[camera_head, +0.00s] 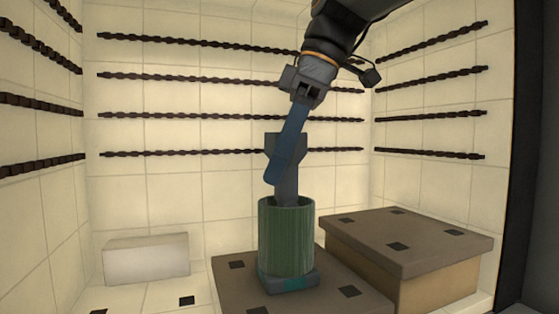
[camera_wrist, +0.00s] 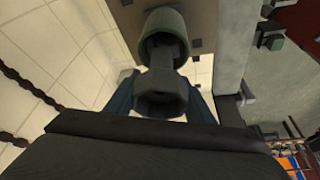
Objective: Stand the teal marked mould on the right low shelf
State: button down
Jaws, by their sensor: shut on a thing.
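The mould is a ribbed green cylinder (camera_head: 286,238) on a blue-grey square foot with a teal mark (camera_head: 295,283). A grey post with a wider head (camera_head: 288,180) rises from its open top. My gripper (camera_head: 283,165) is shut on this post, above the cylinder. The mould is upright, over a low brown slab shelf (camera_head: 236,276) at the front middle; I cannot tell whether its foot touches the slab. In the wrist view, the blue fingers (camera_wrist: 163,92) flank the grey post, and the green rim (camera_wrist: 163,22) lies beyond.
A second brown slab shelf (camera_head: 450,238) on a tan block stands to the right, its top bare but for dark square pads. A pale block (camera_head: 146,259) sits at the back left. Dark coil rows (camera_head: 230,82) line the pale tiled walls. A dark edge (camera_head: 530,150) bounds the right.

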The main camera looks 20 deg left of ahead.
jog(key=c, duration=0.8)
grip_release()
jog(key=shift+c, duration=0.2)
jog(key=shift+r, duration=0.2)
jog(key=v, duration=0.5)
jog(key=shift+w+d, duration=0.25)
jog(key=shift+d, duration=0.2)
jog(key=w+d+b, duration=0.1)
jog(key=w+d, duration=0.2)
jog(key=d, duration=0.7)
jog(key=shift+d+b, duration=0.25)
jog(key=shift+b, duration=0.05)
jog(key=shift+f, duration=0.1)
